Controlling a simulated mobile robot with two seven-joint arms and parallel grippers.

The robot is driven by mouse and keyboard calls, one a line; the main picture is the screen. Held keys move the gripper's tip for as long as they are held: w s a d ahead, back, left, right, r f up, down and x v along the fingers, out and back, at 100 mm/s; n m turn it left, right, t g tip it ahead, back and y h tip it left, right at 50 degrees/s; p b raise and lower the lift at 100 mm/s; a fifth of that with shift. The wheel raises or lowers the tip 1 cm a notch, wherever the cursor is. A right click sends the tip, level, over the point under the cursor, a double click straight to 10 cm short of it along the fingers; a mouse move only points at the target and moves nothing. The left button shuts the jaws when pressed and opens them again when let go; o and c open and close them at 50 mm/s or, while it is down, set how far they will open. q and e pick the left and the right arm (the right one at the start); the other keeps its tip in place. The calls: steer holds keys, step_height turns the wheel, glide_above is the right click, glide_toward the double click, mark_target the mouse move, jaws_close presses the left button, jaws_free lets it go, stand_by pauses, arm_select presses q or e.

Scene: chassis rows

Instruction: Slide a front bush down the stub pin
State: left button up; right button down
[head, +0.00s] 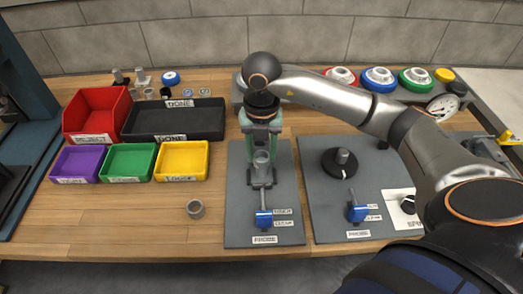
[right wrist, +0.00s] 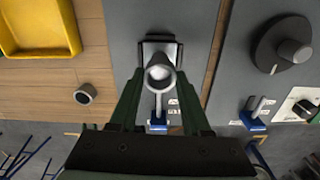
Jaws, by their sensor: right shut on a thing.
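My right gripper (head: 262,148) has its green fingers shut on a grey ring-shaped bush (head: 262,160), held upright over the left grey plate. The bush shows between the fingertips (right wrist: 160,92) in the right wrist view (right wrist: 160,77). I cannot tell whether bush and pin touch. A second bush (head: 195,209) stands on the wood, left of the plate. My left gripper is out of view.
The left plate (head: 240,225) has a blue-based lever (head: 264,217) at its front. The right plate (head: 325,215) carries a black round hub (head: 342,163) and another lever. Yellow (head: 181,161), green and purple bins stand left. Bare wood lies around the loose bush.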

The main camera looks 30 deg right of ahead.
steer(key=shift+f, duration=0.2)
steer(key=shift+f+b, duration=0.6)
steer(key=shift+b, duration=0.05)
steer(key=shift+c, duration=1.4)
jaws_free()
